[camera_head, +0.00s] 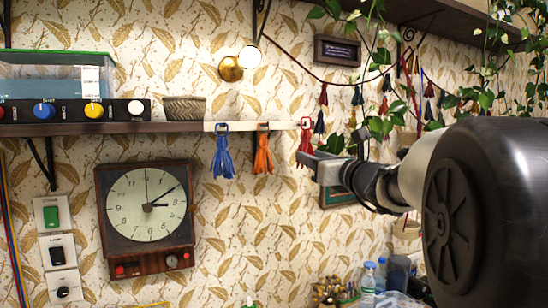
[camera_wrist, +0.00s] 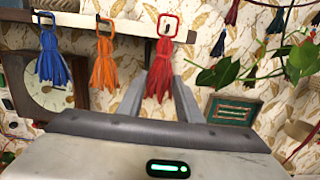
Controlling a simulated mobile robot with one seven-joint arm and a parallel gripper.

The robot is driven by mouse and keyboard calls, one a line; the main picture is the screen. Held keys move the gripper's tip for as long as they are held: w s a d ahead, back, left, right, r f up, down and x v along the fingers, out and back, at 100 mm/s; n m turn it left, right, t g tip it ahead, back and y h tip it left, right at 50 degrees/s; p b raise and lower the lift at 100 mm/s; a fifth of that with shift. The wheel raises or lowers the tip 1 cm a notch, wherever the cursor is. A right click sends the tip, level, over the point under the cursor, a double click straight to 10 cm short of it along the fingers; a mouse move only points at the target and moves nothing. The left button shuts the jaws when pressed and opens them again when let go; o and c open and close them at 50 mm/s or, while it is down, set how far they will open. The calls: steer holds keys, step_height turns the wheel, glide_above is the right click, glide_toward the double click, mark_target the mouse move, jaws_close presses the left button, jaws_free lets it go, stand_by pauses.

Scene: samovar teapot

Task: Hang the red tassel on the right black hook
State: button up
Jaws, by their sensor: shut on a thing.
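The red tassel (camera_wrist: 160,76) hangs upright between the fingers of my gripper (camera_wrist: 160,82), which is shut on its strands. Its square red ring (camera_wrist: 178,24) stands above the fingers, at the right end of the white strip. The right black hook (camera_wrist: 167,28) shows as a small dark mark inside the ring's opening. I cannot tell whether the ring is around the hook or only in front of it. In the head view the red tassel (camera_head: 305,144) is at the strip's right end, with my gripper (camera_head: 310,160) against its lower part.
The blue tassel (camera_head: 222,158) and orange tassel (camera_head: 263,155) hang to the left on the white strip (camera_head: 243,127) along the shelf edge. A clock (camera_head: 147,215) is on the wall below. Green vines (camera_head: 378,125) and a string of small tassels hang close on the right.

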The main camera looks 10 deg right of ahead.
steer(key=shift+x, duration=1.05)
steer(key=shift+w+f, duration=0.15)
steer(key=shift+f, duration=0.3)
steer(key=shift+w+a+f+b, duration=0.1)
steer(key=shift+w+f+b, duration=0.1)
steer(key=shift+w+b, duration=0.3)
steer(key=shift+s, duration=0.1)
steer(key=o, duration=1.1)
steer(key=shift+s, duration=0.15)
